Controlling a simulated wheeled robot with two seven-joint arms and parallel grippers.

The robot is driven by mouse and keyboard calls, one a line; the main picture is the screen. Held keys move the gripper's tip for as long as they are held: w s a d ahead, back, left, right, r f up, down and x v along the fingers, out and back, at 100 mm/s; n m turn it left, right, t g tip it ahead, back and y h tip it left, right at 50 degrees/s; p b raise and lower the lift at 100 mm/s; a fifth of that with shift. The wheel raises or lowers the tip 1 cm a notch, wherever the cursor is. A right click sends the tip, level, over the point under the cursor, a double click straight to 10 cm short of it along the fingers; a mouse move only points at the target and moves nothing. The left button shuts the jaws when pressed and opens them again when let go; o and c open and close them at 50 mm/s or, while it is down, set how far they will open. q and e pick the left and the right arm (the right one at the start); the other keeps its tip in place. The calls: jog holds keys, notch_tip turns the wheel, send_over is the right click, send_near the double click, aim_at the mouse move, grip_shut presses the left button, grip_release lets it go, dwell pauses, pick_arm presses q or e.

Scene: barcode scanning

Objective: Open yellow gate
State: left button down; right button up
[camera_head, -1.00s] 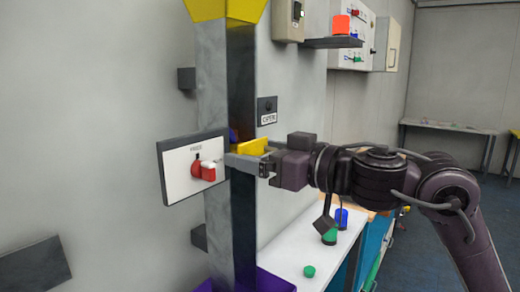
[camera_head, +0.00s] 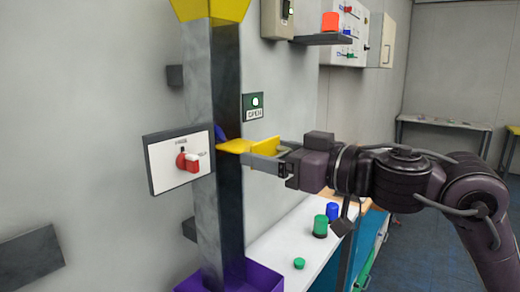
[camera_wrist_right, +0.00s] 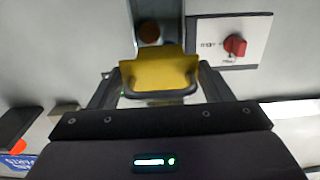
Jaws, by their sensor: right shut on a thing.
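The yellow gate (camera_head: 236,146) is a small yellow plate with a handle on the front of a grey metal column (camera_head: 216,80). It sticks out from the column toward my right arm, and a bit of blue shows behind it. My right gripper (camera_head: 264,158) is shut on the yellow gate. In the right wrist view the yellow gate (camera_wrist_right: 158,72) sits between the fingers of the right gripper (camera_wrist_right: 160,94). A small box marked OPEN (camera_head: 254,107) on the wall shows a lit white lamp and a green face. My left gripper is out of view.
A white panel with a red knob (camera_head: 187,161) is beside the column at left. A purple bin (camera_head: 262,281) stands at the column's foot. A white table (camera_head: 280,240) holds green and blue pieces. A shelf with an orange block (camera_head: 330,22) juts out above.

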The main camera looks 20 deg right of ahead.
jog(key=shift+s+d, duration=0.4)
jog(key=shift+s, duration=0.05)
jog(key=shift+w+a, duration=0.2)
jog(key=o, duration=1)
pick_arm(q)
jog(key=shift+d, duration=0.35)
pick_arm(e)
jog(key=shift+o, duration=0.9)
jog(key=shift+d, duration=0.1)
jog(key=shift+s+d, duration=0.1)
jog(key=shift+s, duration=0.1)
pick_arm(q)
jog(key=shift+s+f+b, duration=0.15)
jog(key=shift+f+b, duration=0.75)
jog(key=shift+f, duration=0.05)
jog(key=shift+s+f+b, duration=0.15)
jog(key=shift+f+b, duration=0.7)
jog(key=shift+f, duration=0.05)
pick_arm(e)
jog(key=v, duration=0.7)
jog(key=shift+s+d, duration=0.15)
jog(key=shift+s, duration=0.05)
